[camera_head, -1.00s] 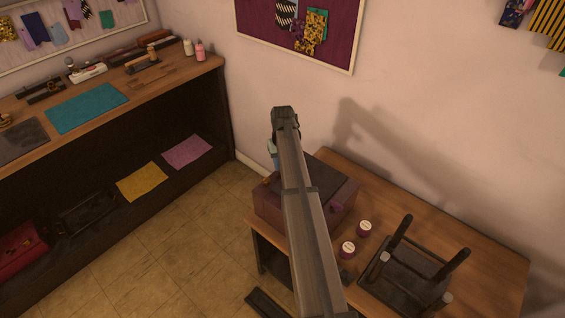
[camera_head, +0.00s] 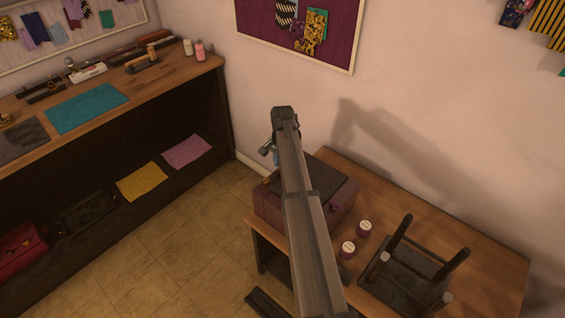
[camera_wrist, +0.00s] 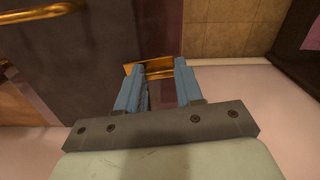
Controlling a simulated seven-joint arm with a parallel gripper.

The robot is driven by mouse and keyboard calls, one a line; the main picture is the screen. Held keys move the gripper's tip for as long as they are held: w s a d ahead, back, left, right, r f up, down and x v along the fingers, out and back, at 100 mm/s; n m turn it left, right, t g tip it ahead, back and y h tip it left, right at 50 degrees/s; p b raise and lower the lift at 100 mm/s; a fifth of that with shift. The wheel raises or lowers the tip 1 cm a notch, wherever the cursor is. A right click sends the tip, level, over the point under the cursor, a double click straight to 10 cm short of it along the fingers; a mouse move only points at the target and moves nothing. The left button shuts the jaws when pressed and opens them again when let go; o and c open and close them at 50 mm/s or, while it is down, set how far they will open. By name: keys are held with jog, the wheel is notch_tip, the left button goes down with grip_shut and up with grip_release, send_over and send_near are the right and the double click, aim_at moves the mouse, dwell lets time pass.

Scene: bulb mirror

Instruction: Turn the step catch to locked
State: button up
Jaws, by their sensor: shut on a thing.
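A maroon case (camera_head: 275,209) with a dark top stands on the wooden side table, and a small brass part (camera_head: 273,176) shows on its left side. In the wrist view, a brass catch (camera_wrist: 158,68) lies between the tips of my two blue fingers (camera_wrist: 155,76). My gripper is shut on it. Beside it the case's dark panel (camera_wrist: 105,40) and a maroon strip show. In the head view, my gripper (camera_head: 267,151) is mostly hidden behind my arm, at the case's far left. I cannot read the catch's marked position.
A brass bar handle (camera_wrist: 40,13) crosses the wrist view's upper left. Two small jars (camera_head: 348,249) and an upturned dark stool (camera_head: 405,280) stand right of the case. A workbench (camera_head: 185,78) with tools runs along the left. The tiled floor between is open.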

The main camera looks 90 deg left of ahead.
jog(key=shift+m, duration=0.7)
jog(key=o, duration=1)
jog(key=shift+o, duration=0.2)
jog(key=shift+r, duration=0.1)
notch_tip(320, 180, up, 14)
jog(key=shift+w+f, duration=0.1)
jog(key=shift+f, duration=0.1)
